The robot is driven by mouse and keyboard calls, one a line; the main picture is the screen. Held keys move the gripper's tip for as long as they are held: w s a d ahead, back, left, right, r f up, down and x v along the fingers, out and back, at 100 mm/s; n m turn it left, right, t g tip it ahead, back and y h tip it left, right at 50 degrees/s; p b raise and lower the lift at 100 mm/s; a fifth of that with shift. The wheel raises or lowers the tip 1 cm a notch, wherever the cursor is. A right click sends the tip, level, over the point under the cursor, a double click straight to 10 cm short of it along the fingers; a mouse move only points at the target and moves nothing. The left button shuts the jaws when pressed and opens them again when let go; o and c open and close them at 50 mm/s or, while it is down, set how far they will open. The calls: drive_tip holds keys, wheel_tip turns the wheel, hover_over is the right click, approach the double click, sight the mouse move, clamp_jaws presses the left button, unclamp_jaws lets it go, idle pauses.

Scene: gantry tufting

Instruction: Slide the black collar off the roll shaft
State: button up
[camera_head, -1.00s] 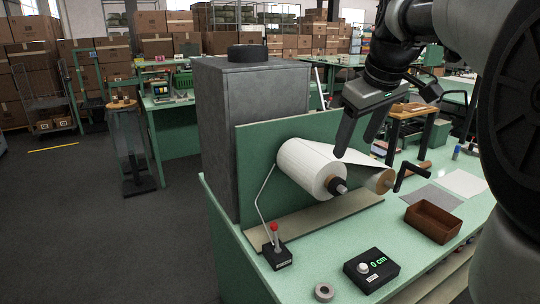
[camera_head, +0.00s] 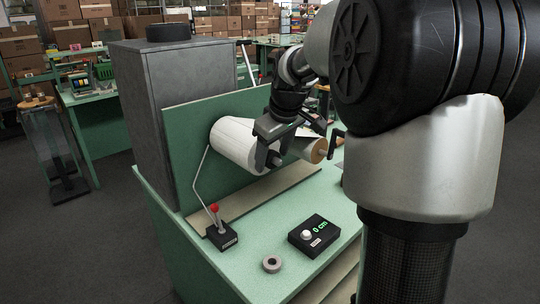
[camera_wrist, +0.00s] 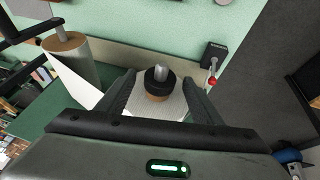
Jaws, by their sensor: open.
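The black collar (camera_wrist: 154,80) sits around the metal roll shaft (camera_wrist: 162,71), in front of the brown core of the white roll (camera_wrist: 170,104). In the head view the white roll (camera_head: 234,140) lies before a green panel, and my gripper (camera_head: 276,152) partly covers its collar end. In the wrist view my gripper (camera_wrist: 158,92) is open, with one finger on each side of the collar and a gap on both sides. Nothing is held.
A second roll (camera_head: 317,149) with a brown core stands just right of my gripper.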

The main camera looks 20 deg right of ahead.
drive_tip(key=shift+f, duration=0.1)
drive_tip(key=c, duration=1.2)
drive_tip(key=shift+o, duration=0.2)
drive_tip(key=s+d+b, duration=0.2)
drive_tip(key=s, duration=0.3)
drive_tip(key=shift+s+d, duration=0.2)
drive_tip(key=shift+s, duration=0.2)
idle(0.5)
drive_tip(key=shift+s+d, duration=0.1)
drive_tip(key=shift+s, duration=0.05)
idle(0.4)
